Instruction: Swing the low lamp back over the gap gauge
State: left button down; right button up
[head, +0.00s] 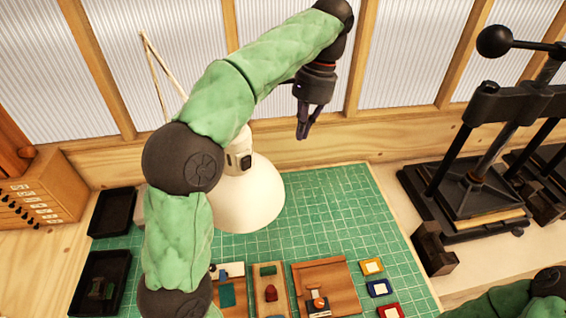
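The low lamp has a cream dome shade (262,200) that hangs over the left half of the green cutting mat (335,215). Its thin pale arm (153,65) rises at the back left, and my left arm covers part of the lamp. My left gripper (303,132) points down beyond the mat's far edge, to the right of the shade and apart from it in the picture. Its fingers look close together, but I cannot tell whether they are shut. I cannot tell which item is the gap gauge; a wooden fixture (335,278) with small parts sits at the mat's front. My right gripper is out of view.
Black trays (112,212) and a small wooden drawer cabinet (45,190) stand at left. Black presses (470,170) stand at right. Small coloured frames (378,288) lie on the mat's front right. The mat's back right is clear. A ribbed window wall closes the back.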

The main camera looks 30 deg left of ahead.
pick_arm(q)
jog(key=s+a+f, duration=0.2)
jog(key=s+f, duration=0.3)
jog(key=f, duration=0.4)
jog(key=shift+a+f+p, duration=0.25)
jog(key=shift+a+p, duration=0.05)
jog(key=shift+p, duration=0.15)
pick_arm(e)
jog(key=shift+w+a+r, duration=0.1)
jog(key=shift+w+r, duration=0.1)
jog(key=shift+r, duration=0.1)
pick_arm(q)
jog(key=shift+s, duration=0.1)
